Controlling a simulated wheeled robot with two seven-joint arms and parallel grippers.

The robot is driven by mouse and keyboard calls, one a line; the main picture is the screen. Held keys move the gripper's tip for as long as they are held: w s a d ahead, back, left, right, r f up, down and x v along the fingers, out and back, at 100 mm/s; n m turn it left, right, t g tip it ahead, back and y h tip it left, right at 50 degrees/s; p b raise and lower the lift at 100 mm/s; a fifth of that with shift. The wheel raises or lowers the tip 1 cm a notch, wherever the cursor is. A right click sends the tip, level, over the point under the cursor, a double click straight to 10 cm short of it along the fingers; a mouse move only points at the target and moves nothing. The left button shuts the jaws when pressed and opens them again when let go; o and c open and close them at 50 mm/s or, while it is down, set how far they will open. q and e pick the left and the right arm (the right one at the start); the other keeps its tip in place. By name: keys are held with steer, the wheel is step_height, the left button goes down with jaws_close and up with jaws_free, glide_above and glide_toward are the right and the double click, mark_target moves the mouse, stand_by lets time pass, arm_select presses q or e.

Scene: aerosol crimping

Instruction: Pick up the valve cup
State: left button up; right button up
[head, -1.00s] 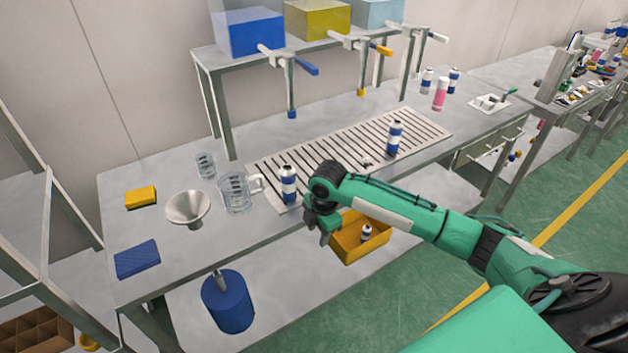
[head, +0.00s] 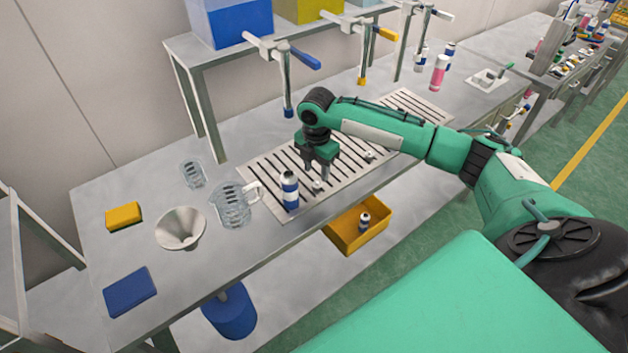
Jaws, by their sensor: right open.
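My right gripper (head: 316,172) hangs above the slatted rack (head: 270,200), pointing down, with its fingers open. A small pale piece that looks like a valve cup (head: 318,185) lies on the slats just below the fingertips. I cannot tell whether the fingers touch it or surround it. A second small pale piece (head: 370,155) lies on the rack to the right, beside my forearm. A blue-and-white can (head: 290,191) stands upright on the rack, close left of the gripper. My left gripper is out of view.
A glass measuring jug (head: 232,206), a funnel (head: 181,229) and a smaller beaker (head: 193,174) stand to the left. A dispensing tap (head: 287,85) hangs above, behind the gripper. A yellow bin (head: 357,226) sits below the table's front edge.

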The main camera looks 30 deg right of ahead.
mark_target(318, 182)
steer(key=shift+s+d+f+p, duration=0.1)
steer(key=shift+d+f+p, duration=0.1)
steer(key=shift+f+p, duration=0.55)
steer(key=f, duration=0.3)
steer(key=shift+w+d, duration=0.1)
steer(key=shift+w, duration=0.25)
steer(key=shift+f, duration=0.4)
steer(key=shift+s, duration=0.1)
steer(key=shift+f, duration=0.1)
steer(key=c, duration=0.7)
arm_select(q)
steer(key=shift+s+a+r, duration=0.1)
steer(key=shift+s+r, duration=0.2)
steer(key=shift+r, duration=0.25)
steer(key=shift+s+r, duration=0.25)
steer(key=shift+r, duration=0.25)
arm_select(e)
steer(key=shift+c, duration=0.9)
